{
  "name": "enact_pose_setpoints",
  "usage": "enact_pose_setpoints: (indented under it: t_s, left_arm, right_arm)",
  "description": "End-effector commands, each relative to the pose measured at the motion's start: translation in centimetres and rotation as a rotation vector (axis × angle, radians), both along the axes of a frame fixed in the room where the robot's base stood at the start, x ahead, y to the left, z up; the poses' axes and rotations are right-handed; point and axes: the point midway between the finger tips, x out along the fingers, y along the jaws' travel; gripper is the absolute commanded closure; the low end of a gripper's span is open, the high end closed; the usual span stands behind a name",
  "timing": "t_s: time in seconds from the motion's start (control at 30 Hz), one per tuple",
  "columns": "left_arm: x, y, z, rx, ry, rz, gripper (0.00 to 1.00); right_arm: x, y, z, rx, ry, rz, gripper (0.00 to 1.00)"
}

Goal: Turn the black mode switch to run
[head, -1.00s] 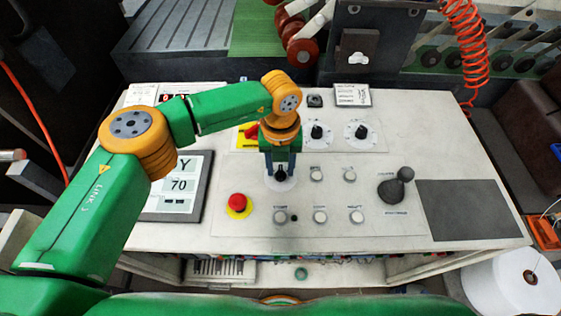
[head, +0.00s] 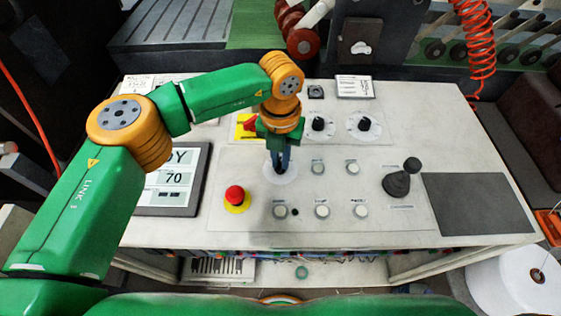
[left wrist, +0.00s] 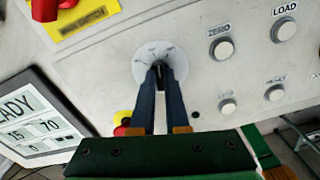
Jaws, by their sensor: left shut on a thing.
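The black mode switch (left wrist: 159,67) sits on a round white dial plate (left wrist: 147,71) with small position marks. In the head view, the dial plate (head: 269,176) lies at the left-middle of the panel. My left gripper (head: 281,168) points down onto the dial. In the left wrist view, its two blue fingers (left wrist: 160,72) are shut on the switch and cover most of it. I cannot read which mark the switch points at. My right gripper is not in view.
A red emergency button (head: 235,195) stands left of the dial, near a display (head: 172,182). A red-and-yellow switch (head: 246,126) is behind the arm. Two black knobs (head: 318,124), several round buttons (head: 322,211) and a black joystick (head: 397,184) lie to the right. A dark mat (head: 478,202) is clear.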

Motion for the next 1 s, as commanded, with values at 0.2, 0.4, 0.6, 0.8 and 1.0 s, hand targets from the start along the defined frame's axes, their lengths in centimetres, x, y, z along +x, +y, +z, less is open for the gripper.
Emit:
enact_pose_setpoints:
  t_s: [0.2, 0.4, 0.6, 0.8, 1.0]
  left_arm:
    - [0.1, 0.0, -0.3, -0.002, -0.006, -0.184, 1.00]
    - [0.1, 0.0, -0.2, -0.002, -0.005, -0.335, 1.00]
    - [0.1, 0.0, 0.0, -0.001, -0.005, -0.448, 1.00]
    - [0.1, 0.0, 0.0, -0.001, -0.004, -0.514, 1.00]
    - [0.1, 0.0, 0.1, -0.001, -0.005, -0.541, 1.00]
  right_arm:
    - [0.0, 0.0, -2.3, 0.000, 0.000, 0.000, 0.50]
    - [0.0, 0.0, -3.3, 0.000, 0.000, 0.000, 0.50]
    - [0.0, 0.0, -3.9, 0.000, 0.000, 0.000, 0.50]
    - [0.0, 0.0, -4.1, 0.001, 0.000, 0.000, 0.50]
    - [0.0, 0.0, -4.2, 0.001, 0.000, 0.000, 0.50]
